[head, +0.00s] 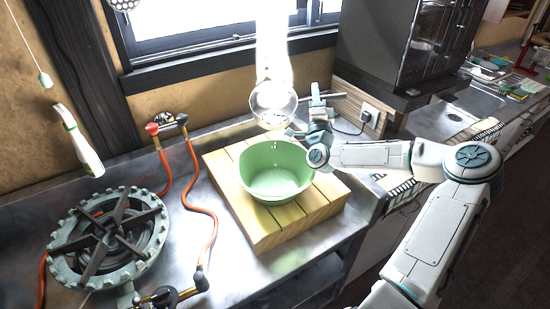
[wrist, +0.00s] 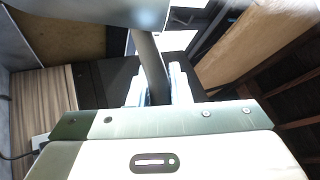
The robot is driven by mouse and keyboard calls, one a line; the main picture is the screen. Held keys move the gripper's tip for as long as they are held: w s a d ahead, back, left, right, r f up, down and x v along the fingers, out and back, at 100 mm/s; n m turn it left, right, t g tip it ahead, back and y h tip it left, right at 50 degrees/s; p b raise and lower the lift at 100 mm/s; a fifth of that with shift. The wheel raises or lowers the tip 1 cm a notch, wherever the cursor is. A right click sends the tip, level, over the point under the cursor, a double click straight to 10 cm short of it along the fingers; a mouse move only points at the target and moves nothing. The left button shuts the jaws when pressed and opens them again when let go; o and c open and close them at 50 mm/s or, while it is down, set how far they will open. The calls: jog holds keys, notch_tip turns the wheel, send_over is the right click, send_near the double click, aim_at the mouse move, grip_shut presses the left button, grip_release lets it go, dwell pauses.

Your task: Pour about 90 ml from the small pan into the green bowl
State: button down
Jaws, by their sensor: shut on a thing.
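The green bowl (head: 262,185) stands upright on a slatted wooden board. Its inside looks pale green, and I cannot tell whether it holds liquid. Small pale specks show near its far inner wall. The small pan (head: 273,104), shiny metal, is held above and behind the bowl's far rim, apart from it. I cannot make out its contents or exact tilt. My gripper (head: 317,101) is to the right of the pan, shut on its handle. In the wrist view the dark handle (wrist: 150,68) runs between the fingers (wrist: 158,88) up to the pan's underside (wrist: 110,10).
The wooden board (head: 262,236) lies on a metal counter. A gas burner (head: 108,240) with orange hoses (head: 200,215) is at the left. A white bottle (head: 78,142) is at the upper left. A dark cabinet (head: 385,45) and wall socket (head: 367,115) are behind my arm.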

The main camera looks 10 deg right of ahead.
jog(key=shift+w+d+f+g+p, duration=0.2)
jog(key=shift+w+f+g+p, duration=0.2)
jog(key=shift+w+f+g, duration=0.65)
jog(key=shift+f, duration=0.15)
jog(key=shift+w, duration=0.1)
dwell(1.0)
jog(key=w+f+g+p, duration=0.2)
jog(key=p, duration=0.1)
jog(key=w+f+g+y+p, duration=0.1)
jog(key=shift+w+d+p, duration=0.3)
jog(key=shift+d+p, duration=0.05)
jog(key=shift+p, duration=0.05)
jog(key=shift+d, duration=0.1)
dwell(1.1)
